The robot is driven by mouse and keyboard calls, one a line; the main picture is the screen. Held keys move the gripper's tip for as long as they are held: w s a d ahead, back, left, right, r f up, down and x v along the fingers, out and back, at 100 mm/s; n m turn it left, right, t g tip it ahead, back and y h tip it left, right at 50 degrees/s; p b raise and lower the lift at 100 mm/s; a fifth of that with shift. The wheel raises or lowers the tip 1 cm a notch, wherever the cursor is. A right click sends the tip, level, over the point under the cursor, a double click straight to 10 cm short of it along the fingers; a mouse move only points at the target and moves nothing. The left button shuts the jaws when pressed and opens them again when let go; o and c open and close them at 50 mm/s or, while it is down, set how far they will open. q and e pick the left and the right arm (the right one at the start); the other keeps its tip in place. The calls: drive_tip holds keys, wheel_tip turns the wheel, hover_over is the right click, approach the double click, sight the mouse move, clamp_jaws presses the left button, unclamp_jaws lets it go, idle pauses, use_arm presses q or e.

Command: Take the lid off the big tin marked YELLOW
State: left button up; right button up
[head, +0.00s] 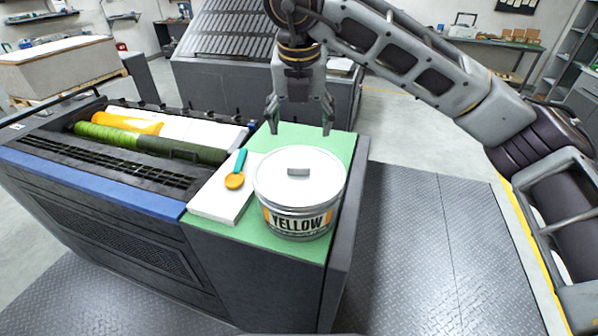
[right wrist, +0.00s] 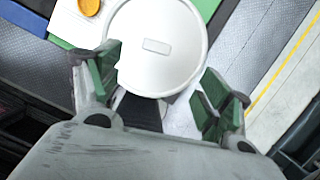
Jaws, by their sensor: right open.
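The big tin marked YELLOW (head: 297,222) stands upright on a green mat (head: 342,143) on top of the machine's end. Its white lid (head: 278,178) is on it, with a small grey raised handle (head: 299,172) in the middle. The lid (right wrist: 150,72) and handle (right wrist: 156,46) also show in the right wrist view. My right gripper (head: 299,128) is open and empty, pointing down behind the tin in the head view. In the right wrist view its green-padded fingers (right wrist: 160,85) are spread, with the lid beyond them. My left gripper is not in view.
A white slab (head: 212,203) lies left of the tin, with an orange scoop with a teal handle (head: 236,174) on it. Left of that is the machine's open trough with green and yellow rollers (head: 115,132). Tread-plate floor (head: 420,240) lies clear on the right.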

drive_tip(key=p, duration=0.2)
hover_over(299, 165)
drive_tip(key=s, duration=0.2)
drive_tip(key=shift+s+f+x, duration=0.1)
drive_tip(key=shift+s+x, duration=0.2)
drive_tip(key=shift+x, duration=1.05)
drive_tip(key=shift+s+f+x, duration=0.1)
drive_tip(key=shift+s+x, duration=0.2)
drive_tip(key=shift+x, duration=1)
drive_tip(key=shift+s+f+x, duration=0.1)
drive_tip(key=shift+s+x, duration=0.2)
drive_tip(key=shift+x, duration=1.05)
drive_tip(key=shift+d, duration=0.1)
drive_tip(key=shift+f, duration=0.15)
drive_tip(key=shift+w+a+f+p, duration=0.1)
drive_tip(key=shift+f+p, duration=0.2)
drive_tip(key=shift+f, duration=0.3)
drive_tip(key=shift+w+a+f+p, duration=0.1)
drive_tip(key=shift+f+p, duration=0.15)
drive_tip(key=shift+f, duration=0.35)
drive_tip(key=shift+x, duration=1.25)
drive_tip(key=c, duration=1.1)
